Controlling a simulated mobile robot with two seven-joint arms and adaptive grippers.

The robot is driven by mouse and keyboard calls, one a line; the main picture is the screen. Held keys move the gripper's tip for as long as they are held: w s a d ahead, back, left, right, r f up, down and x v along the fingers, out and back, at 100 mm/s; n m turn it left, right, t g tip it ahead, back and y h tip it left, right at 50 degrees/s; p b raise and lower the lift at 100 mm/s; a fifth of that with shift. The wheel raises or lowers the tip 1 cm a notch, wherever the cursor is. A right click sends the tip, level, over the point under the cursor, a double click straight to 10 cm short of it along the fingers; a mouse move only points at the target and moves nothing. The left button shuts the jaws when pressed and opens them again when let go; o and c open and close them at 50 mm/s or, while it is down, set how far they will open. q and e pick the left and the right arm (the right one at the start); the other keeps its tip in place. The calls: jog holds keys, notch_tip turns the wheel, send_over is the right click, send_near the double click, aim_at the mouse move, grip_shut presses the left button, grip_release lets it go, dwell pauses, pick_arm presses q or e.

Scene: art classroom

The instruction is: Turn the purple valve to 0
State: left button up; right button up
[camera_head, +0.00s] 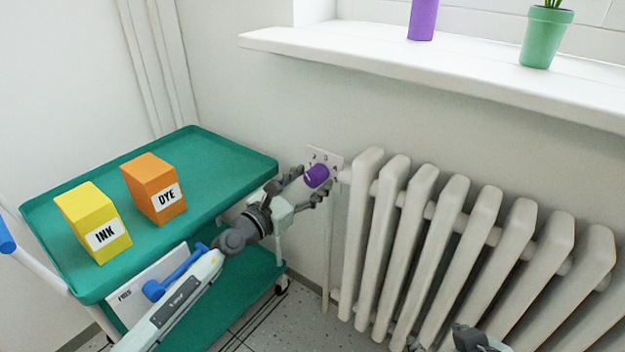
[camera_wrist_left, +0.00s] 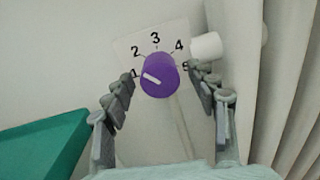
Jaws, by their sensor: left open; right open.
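The purple valve (camera_head: 317,176) is a round knob on a white number plate (camera_head: 324,157) by the radiator's left end. In the left wrist view, the purple valve (camera_wrist_left: 160,75) has a white line pointing left, close to the 1. The numbers 1 to 5 show on the plate; no 0 is visible. My left gripper (camera_head: 312,180) is open, its fingers on either side of the knob. In its wrist view, gaps show between the fingertips and knob. Part of my right gripper (camera_head: 475,340) shows at the bottom edge, away from the valve.
A white ribbed radiator (camera_head: 430,205) stands right of the valve, below a windowsill (camera_head: 400,48). A green cart (camera_head: 225,160) at the left holds a yellow INK box (camera_head: 90,215) and an orange DYE box (camera_head: 150,180). A white pipe runs down below the valve.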

pick_arm(q)
jog(key=shift+w+d, duration=0.35)
jog(key=shift+w, duration=0.15)
pick_arm(e)
jog(key=shift+w+a+r+t, duration=0.3)
jog(key=shift+w+a, duration=0.15)
pick_arm(q)
jog(key=c, duration=1.2)
jog(key=shift+o, duration=0.2)
jog(key=n+p, duration=0.2)
jog(key=n, duration=0.4)
pick_arm(e)
jog(key=s+d+f+g+h, duration=0.25)
jog(key=s+d+g, duration=0.25)
jog(key=s+d, duration=0.3)
pick_arm(q)
jog(key=n+p, duration=0.1)
jog(key=n, duration=0.2)
jog(key=shift+n+p, duration=0.35)
jog(key=shift+n, duration=0.55)
jog(key=n+p, duration=0.2)
jog(key=n, duration=0.4)
jog(key=shift+p, duration=0.3)
jog(key=shift+n+p, duration=0.65)
jog(key=shift+n, duration=1.15)
pick_arm(e)
notch_tip(320, 180, down, 14)
jog(key=a+g+y, duration=0.1)
jog(key=shift+w+r+m, duration=0.15)
jog(key=shift+w+m, duration=0.25)
